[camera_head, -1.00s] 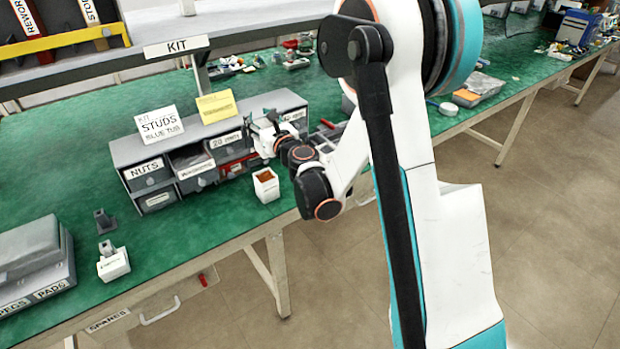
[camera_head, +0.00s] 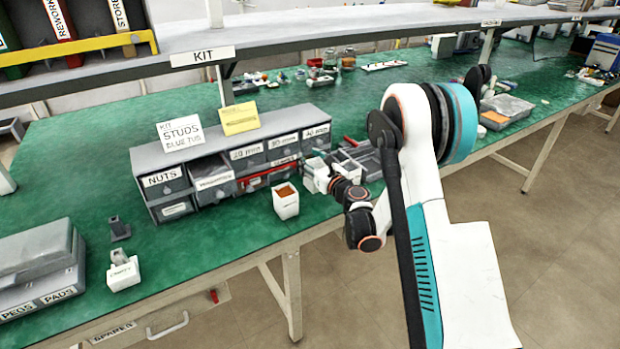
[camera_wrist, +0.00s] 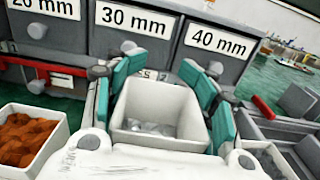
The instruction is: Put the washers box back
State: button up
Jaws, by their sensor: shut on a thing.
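My gripper (camera_wrist: 163,92) is shut on a small white open-topped box (camera_wrist: 185,140), with teal fingers on both sides of it. Small grey pieces lie in the bottom of the box, too blurred to name. In the head view my gripper (camera_head: 330,177) is low over the bench front, before the right end of the grey drawer cabinet (camera_head: 150,158). The held box also shows there (camera_head: 316,170); I cannot tell whether its base touches the bench. In the wrist view it is in front of the 30 mm drawer (camera_wrist: 133,42) and the 40 mm drawer (camera_wrist: 212,62).
A white box of orange-brown pieces (camera_head: 286,202) stands left of my gripper. A red bar (camera_head: 268,178) runs along the cabinet's front. Grey trays (camera_head: 362,160) lie close to the right. Another white box (camera_head: 123,273) stands farther left. Green bench (camera_head: 190,245) is clear between them.

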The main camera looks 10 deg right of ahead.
jog(key=shift+f+b, duration=0.85)
jog(key=shift+f, duration=1.65)
jog(key=shift+f, duration=0.1)
jog(key=o, duration=1.4)
